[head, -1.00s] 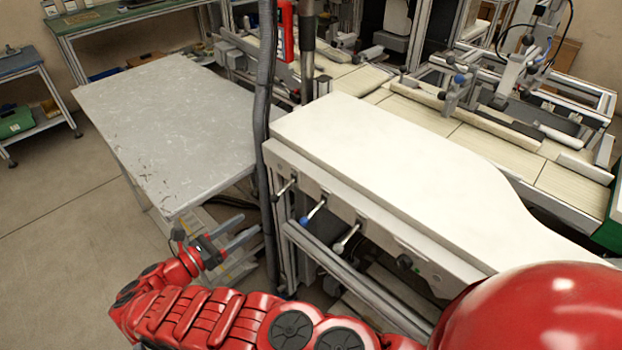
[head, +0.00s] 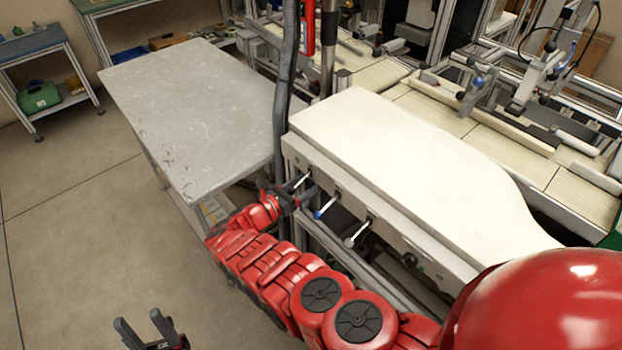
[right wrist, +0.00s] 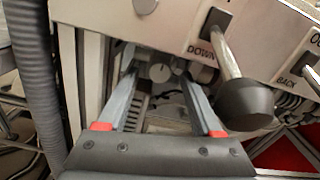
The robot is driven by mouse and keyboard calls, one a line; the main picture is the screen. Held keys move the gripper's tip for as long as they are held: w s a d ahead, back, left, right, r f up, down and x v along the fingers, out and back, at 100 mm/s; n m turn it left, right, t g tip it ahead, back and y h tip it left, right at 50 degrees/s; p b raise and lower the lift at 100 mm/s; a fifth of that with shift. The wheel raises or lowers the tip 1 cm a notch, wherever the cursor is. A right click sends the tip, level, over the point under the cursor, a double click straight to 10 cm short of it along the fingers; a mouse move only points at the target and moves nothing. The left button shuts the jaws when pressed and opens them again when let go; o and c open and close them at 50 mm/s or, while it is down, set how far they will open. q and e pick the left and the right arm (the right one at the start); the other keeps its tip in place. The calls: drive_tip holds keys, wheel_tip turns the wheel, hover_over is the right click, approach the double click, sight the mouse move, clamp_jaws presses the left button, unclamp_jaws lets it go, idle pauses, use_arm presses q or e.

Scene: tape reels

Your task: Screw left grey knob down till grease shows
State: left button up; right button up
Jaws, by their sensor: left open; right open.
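A small round grey knob (right wrist: 160,72) sits under the white machine's front panel. In the right wrist view it shows between the fingertips of my right gripper (right wrist: 157,82), which is open. I cannot tell whether the fingers touch it. In the head view my right gripper (head: 304,194) is at the left end of the machine front and hides that spot, so I cannot make out the knob there. No grease is visible. My left gripper (head: 138,318) is open and empty at the bottom left, over the floor.
A lever with a dark ball end (right wrist: 245,105), beside the label "DOWN", hangs just right of my right gripper. A blue-tipped lever (head: 325,209) and a pale-tipped lever (head: 357,233) stick out further right. A grey hose (head: 285,95) and a grey table (head: 195,110) are to the left.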

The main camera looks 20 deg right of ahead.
drive_tip(key=shift+w+d, duration=0.1)
drive_tip(key=shift+d, duration=0.1)
clamp_jaws()
idle(0.3)
drive_tip(key=shift+m, duration=3.4)
